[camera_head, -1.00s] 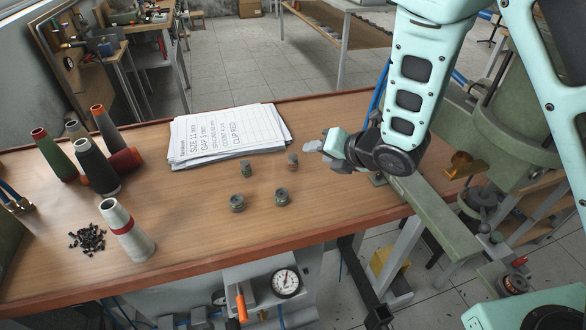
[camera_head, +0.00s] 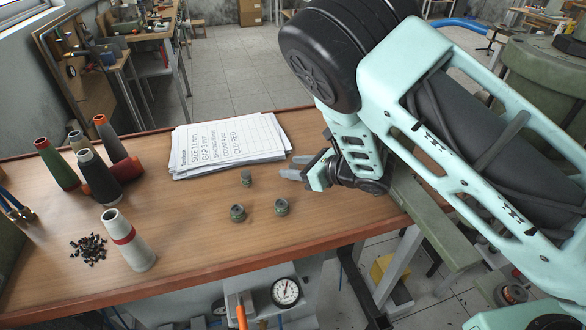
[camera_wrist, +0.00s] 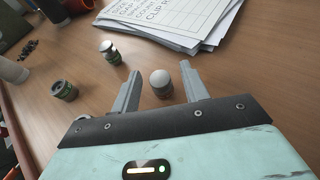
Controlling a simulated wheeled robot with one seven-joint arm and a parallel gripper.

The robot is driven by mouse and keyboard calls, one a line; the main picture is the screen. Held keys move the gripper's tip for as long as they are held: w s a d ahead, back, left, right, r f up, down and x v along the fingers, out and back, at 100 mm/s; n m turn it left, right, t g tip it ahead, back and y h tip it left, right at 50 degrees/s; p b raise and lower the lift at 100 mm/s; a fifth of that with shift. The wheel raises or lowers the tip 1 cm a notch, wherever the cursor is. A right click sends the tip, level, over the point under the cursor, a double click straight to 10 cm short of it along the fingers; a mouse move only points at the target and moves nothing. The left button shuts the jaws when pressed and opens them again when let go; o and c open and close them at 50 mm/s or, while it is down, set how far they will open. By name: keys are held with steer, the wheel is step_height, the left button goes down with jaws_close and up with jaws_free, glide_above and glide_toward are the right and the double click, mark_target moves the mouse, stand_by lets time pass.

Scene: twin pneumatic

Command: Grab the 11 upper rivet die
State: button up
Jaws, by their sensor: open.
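Several small dies stand on the wooden table. One grey round-topped die (camera_wrist: 161,82) stands between the fingers of my gripper (camera_wrist: 160,68) in the wrist view, with a small gap on each side. No size numbers on the dies are legible.
A paper stack (camera_head: 225,147) reading "SIZE 11 mm", "GAP 3 mm" and "CLIP RED" lies behind the dies. A green machine (camera_head: 545,85) stands at right.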

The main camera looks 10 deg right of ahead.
steer(key=shift+w+a+f, duration=0.15)
steer(key=shift+w+a, duration=0.15)
steer(key=shift+c, duration=0.4)
jaws_close()
